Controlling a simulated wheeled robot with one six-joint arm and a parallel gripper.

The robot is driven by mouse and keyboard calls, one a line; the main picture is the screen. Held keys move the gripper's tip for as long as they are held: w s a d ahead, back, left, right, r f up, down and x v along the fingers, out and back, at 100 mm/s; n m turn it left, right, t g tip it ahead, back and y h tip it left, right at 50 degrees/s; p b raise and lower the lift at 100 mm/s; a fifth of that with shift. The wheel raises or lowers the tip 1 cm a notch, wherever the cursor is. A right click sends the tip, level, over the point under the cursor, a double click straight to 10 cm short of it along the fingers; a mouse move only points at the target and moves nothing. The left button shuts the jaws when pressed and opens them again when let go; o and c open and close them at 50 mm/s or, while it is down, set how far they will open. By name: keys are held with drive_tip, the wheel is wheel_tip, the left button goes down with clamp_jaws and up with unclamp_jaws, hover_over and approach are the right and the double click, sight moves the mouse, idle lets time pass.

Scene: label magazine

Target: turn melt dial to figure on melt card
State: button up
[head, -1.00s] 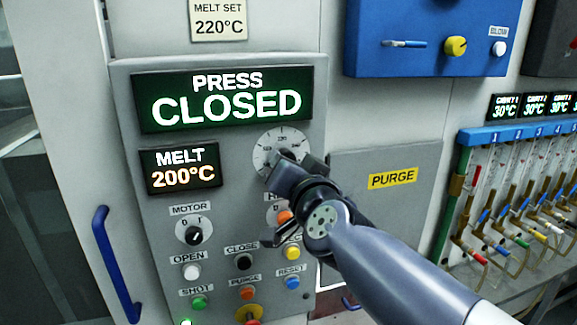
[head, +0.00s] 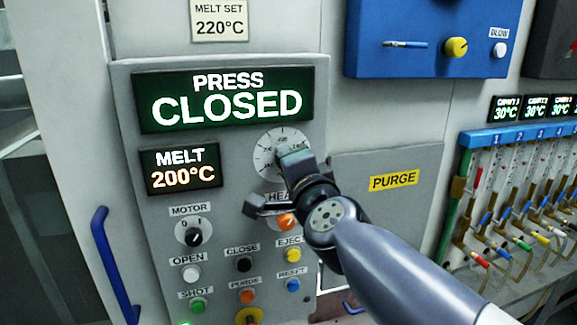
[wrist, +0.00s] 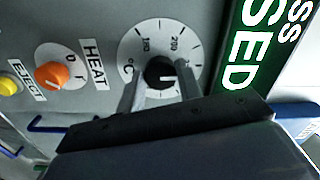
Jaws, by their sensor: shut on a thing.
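The melt dial (head: 263,152) is a round white scale on the grey press panel. Its black knob (wrist: 159,70) shows in the wrist view, with 180 and 200 readable on the scale. My gripper (head: 287,152) is shut on the knob, with a finger on either side of it in the wrist view (wrist: 161,88). It hides the dial's lower right in the head view. The melt card (head: 219,20) above the panel reads MELT SET 220°C. The melt display (head: 181,168) reads 200°C.
The press display (head: 226,98) reads PRESS CLOSED. Below the dial are the orange HEAT knob (wrist: 52,75), the MOTOR switch (head: 194,234) and several buttons. A blue handle (head: 116,265) is at left. A blue box (head: 430,62) and a rack of tubes stand at right.

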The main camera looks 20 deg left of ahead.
idle(0.3)
drive_tip(key=o, duration=1)
drive_tip(key=p+v, duration=0.3)
drive_tip(key=v, duration=0.7)
drive_tip(key=shift+s+d, duration=0.2)
drive_tip(key=shift+s, duration=0.15)
